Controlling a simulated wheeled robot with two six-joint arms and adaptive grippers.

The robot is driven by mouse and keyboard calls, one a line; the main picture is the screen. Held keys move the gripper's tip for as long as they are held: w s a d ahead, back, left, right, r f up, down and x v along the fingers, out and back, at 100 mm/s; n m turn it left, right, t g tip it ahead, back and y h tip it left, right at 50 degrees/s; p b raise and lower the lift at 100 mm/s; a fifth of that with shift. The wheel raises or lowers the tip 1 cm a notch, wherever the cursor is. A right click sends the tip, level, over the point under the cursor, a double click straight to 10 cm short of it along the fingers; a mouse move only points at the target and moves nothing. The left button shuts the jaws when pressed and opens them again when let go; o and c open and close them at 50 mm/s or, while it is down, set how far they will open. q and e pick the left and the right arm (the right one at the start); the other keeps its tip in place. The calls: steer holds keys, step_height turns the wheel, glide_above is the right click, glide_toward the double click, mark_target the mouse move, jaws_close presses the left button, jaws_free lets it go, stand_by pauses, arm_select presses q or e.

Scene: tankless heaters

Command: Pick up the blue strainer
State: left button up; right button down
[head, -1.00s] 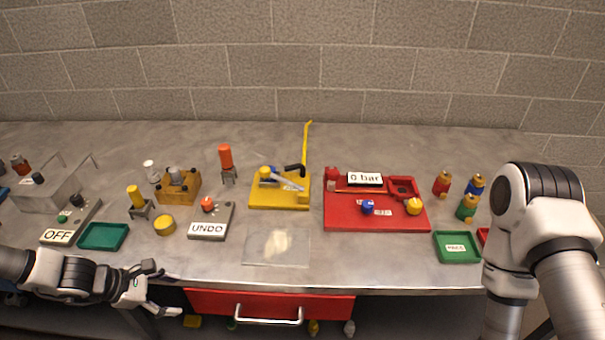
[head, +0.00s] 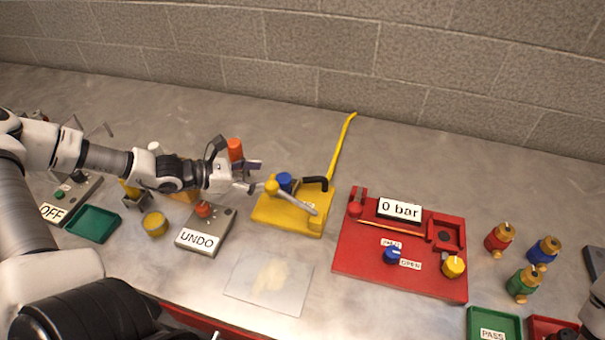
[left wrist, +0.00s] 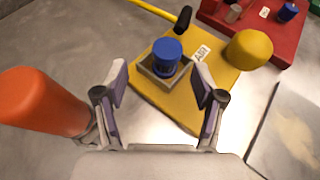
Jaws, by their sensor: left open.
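The blue strainer (head: 284,181) is a short blue cylinder on the yellow board (head: 280,214). In the left wrist view the blue strainer (left wrist: 167,56) stands upright in a square holder on the yellow board (left wrist: 187,108). My left gripper (head: 256,176) is open and empty, just left of the strainer in the head view. In the left wrist view the open fingers of my left gripper (left wrist: 162,88) point toward the strainer, which lies ahead between the fingertips, apart from them. My right gripper is not in view.
An orange cylinder (left wrist: 38,101) stands close beside the left finger. A yellow round-topped handle (left wrist: 249,49) rises right of the strainer. The UNDO box (head: 205,233) is in front, the red 0 bar board (head: 350,263) to the right. Behind the yellow board the table is mostly clear.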

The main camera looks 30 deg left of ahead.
mark_target(280, 179)
arm_select(q)
steer(key=shift+s+d+f+b, duration=0.1)
steer(key=shift+d+f+b, duration=0.35)
steer(key=shift+b, duration=0.15)
steer(key=shift+s+d+r+b, duration=0.1)
steer(key=shift+s+r+b, duration=0.15)
steer(key=shift+b, duration=0.05)
steer(key=shift+w+d+f, duration=0.1)
steer(key=shift+w+d, duration=0.05)
steer(key=b+x, duration=0.1)
steer(key=x, duration=0.1)
steer(key=b+x, duration=0.1)
steer(key=x, duration=0.2)
steer(key=shift+a+f, duration=0.2)
steer(key=shift+a, duration=0.05)
steer(key=shift+w+d, duration=0.1)
steer(key=shift+d, duration=0.1)
steer(key=shift+r, duration=0.1)
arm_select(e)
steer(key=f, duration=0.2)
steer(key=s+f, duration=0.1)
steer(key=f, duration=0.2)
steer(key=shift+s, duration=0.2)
arm_select(q)
steer(key=shift+a, duration=0.1)
steer(key=shift+c, duration=0.9)
jaws_close()
